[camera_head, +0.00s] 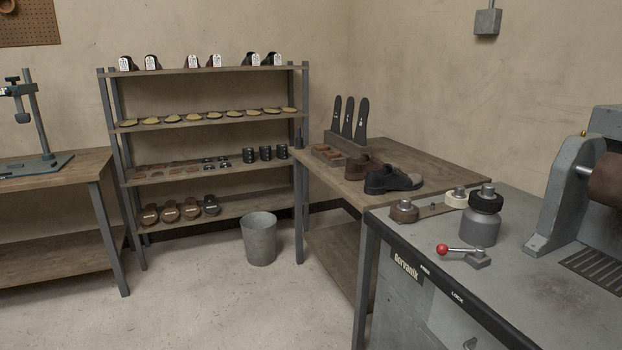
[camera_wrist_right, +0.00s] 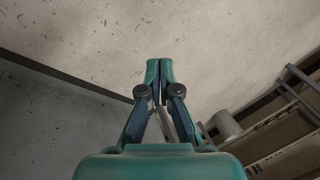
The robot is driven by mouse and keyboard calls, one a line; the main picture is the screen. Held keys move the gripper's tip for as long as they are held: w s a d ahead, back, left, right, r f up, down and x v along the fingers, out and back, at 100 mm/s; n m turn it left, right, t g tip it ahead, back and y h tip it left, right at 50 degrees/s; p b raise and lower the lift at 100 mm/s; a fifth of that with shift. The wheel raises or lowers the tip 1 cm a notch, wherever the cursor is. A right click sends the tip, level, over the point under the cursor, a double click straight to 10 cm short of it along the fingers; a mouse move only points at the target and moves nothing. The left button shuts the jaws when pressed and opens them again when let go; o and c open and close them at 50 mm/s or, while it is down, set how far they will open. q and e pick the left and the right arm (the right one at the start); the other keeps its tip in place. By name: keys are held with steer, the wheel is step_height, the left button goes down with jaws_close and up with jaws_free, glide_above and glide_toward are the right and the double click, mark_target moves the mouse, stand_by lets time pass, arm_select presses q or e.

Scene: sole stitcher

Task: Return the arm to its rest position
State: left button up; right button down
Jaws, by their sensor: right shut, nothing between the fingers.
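My right gripper (camera_wrist_right: 160,72) shows in the right wrist view. Its two green fingertips are together with nothing between them. It is over bare floor and wall, touching no object. Neither of my arms shows in the head view, and my left gripper is in no view. The grey machine (camera_head: 465,275) with a red-knobbed lever (camera_head: 462,252) stands at the right in the head view.
A workbench (camera_head: 60,190) is at the left. The floor between is clear.

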steer(key=s+a+n+g, duration=0.1)
steer(key=s+g, duration=0.1)
steer(key=s, duration=0.5)
step_height(320, 180, up, 20)
steer(key=p, duration=1.9)
steer(key=shift+w+y+p, duration=0.25)
steer(key=shift+y+p, duration=0.15)
